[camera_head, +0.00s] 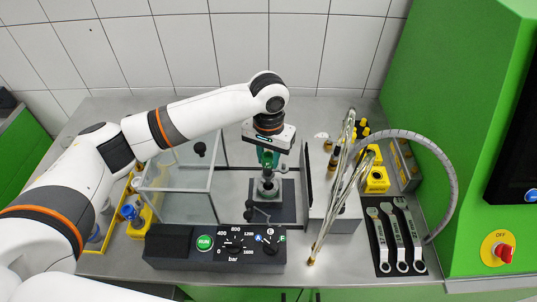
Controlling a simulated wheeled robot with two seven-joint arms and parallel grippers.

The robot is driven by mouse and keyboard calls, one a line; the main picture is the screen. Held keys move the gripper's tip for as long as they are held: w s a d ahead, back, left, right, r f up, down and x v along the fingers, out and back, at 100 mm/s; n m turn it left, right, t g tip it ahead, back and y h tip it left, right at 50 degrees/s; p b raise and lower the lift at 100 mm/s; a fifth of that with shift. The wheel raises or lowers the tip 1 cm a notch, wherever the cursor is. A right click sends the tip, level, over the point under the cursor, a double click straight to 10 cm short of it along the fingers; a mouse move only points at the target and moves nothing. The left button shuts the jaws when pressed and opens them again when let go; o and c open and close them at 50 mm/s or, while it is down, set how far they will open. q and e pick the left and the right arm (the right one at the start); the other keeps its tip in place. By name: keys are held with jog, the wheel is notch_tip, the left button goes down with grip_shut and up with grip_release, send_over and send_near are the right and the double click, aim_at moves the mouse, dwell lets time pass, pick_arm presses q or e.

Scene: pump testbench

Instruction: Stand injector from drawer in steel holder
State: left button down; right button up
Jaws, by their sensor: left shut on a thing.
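My left gripper (268,160) comes down in the middle of the bench with its green fingers pointing down. It is shut on the injector (267,173), of which only a small grey part shows below the fingers. The injector is upright, directly over the steel holder (268,190), which stands on a dark base plate (287,208). The fingers hide most of the injector, and I cannot tell how deep it sits in the holder. My right gripper is not in view. I cannot make out an open drawer.
A clear glass box (180,205) stands left of the holder. A black control panel (215,247) lies in front. A grey block (330,200) with dark injectors and metal pipes (330,215) stands right. Wrenches (397,235) lie on a black mat near a curved hose (448,180).

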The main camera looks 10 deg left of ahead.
aim_at(268, 170)
pick_arm(q)
jog(key=shift+f, duration=0.35)
jog(key=shift+f, duration=0.8)
jog(key=shift+f+b, duration=0.15)
jog(key=shift+b, duration=0.15)
jog(key=shift+f, duration=0.25)
jog(key=shift+f, duration=0.6)
jog(key=shift+f, duration=0.45)
dwell(0.6)
jog(key=c, duration=1)
grip_release()
